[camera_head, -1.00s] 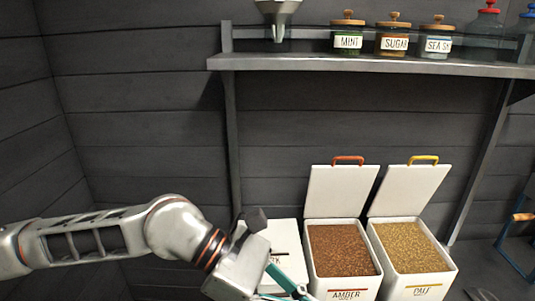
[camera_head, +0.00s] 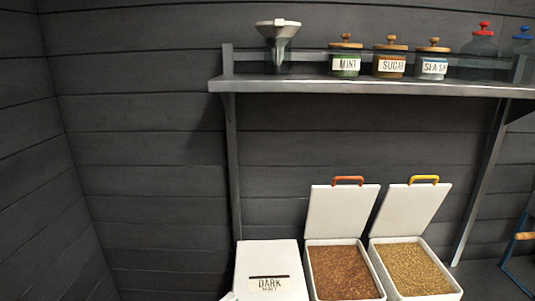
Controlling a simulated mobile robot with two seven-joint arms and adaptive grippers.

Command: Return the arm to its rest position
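Neither of my arms clearly shows in the head view, and both grippers are out of the picture. A small pale piece at the bottom edge, by the left corner of the dark malt bin, is too little to name. The white dark malt bin (camera_head: 268,260) stands with its lid shut. The amber bin (camera_head: 312,280) to its right is open and full of brown grain. The pale bin (camera_head: 449,296) beside that is open and full of golden grain.
A wall shelf (camera_head: 370,88) holds a metal funnel (camera_head: 279,35), the mint jar (camera_head: 345,64), the sugar jar (camera_head: 390,65), the sea salt jar (camera_head: 433,66) and red- and blue-topped bottles. A blue frame (camera_head: 518,250) stands at far right. The space left of the bins looks clear.

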